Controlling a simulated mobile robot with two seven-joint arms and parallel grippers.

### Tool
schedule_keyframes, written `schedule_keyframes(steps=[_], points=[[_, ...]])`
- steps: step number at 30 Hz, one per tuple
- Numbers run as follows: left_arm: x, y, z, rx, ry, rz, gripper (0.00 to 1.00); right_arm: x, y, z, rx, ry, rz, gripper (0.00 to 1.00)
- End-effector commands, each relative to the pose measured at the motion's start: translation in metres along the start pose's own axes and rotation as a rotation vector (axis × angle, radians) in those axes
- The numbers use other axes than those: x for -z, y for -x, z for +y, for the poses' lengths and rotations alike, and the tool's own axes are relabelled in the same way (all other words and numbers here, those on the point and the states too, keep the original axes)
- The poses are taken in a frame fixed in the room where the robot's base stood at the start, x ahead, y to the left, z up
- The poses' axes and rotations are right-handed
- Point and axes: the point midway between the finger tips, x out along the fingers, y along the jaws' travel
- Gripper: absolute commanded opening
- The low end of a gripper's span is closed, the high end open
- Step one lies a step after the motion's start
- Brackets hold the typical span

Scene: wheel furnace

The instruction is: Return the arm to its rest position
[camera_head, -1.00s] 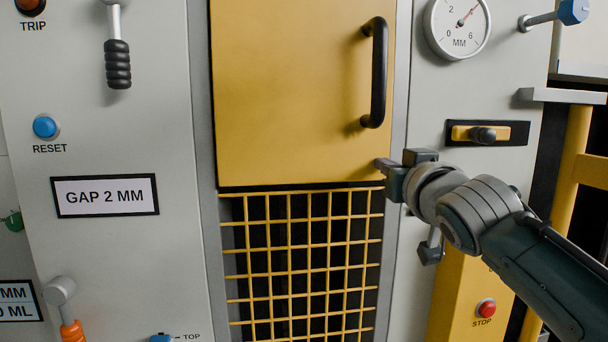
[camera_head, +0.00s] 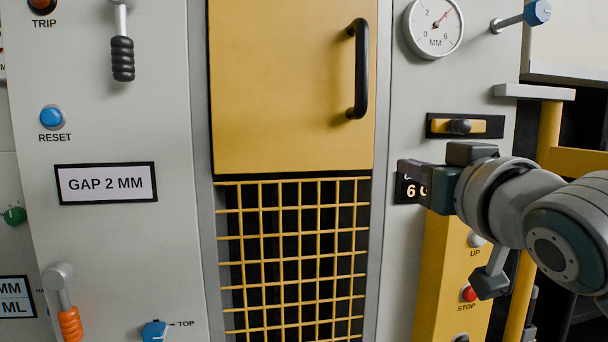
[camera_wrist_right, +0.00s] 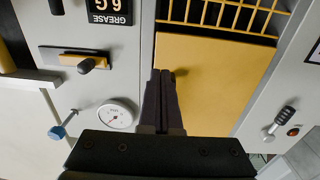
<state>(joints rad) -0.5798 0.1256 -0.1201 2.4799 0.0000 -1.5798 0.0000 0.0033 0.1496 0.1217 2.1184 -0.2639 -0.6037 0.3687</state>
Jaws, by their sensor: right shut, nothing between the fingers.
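My right gripper (camera_head: 408,168) is shut and empty, in front of the grey panel just right of the yellow door (camera_head: 290,90). Its arm comes in from the right edge of the head view. In the right wrist view the closed fingers (camera_wrist_right: 163,85) stand side by side with nothing between them, and the yellow door (camera_wrist_right: 215,85) lies behind. The gripper partly covers a small dark display (camera_head: 411,190), which shows as a grease readout (camera_wrist_right: 113,12) in the wrist view. My left gripper is not in view.
A black door handle (camera_head: 360,70), a slider with a black knob (camera_head: 460,127) and a gauge (camera_head: 434,28) are close to the right arm. A yellow post (camera_head: 440,270) with buttons stands below it. A yellow grid (camera_head: 290,260) is under the door.

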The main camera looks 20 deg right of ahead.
Motion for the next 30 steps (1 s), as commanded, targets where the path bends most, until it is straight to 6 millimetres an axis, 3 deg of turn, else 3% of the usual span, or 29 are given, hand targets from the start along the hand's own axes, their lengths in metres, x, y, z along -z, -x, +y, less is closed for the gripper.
schedule_keyframes(steps=[16, 20, 23, 27, 30], points=[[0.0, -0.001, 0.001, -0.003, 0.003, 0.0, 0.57, 0.0, 0.004, 0.0, 0.0, 0.0, -0.001, 0.0], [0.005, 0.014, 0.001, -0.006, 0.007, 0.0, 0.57, -0.014, 0.017, -0.006, 0.012, 0.021, -0.11, 0.0], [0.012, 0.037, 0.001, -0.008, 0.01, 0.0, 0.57, -0.048, 0.052, -0.017, 0.046, 0.071, -0.343, 0.0], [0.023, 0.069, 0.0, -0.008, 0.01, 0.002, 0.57, -0.097, 0.138, -0.034, 0.144, 0.168, -0.734, 0.0], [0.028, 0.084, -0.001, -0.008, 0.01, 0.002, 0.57, -0.116, 0.199, -0.042, 0.228, 0.229, -0.96, 0.0]])
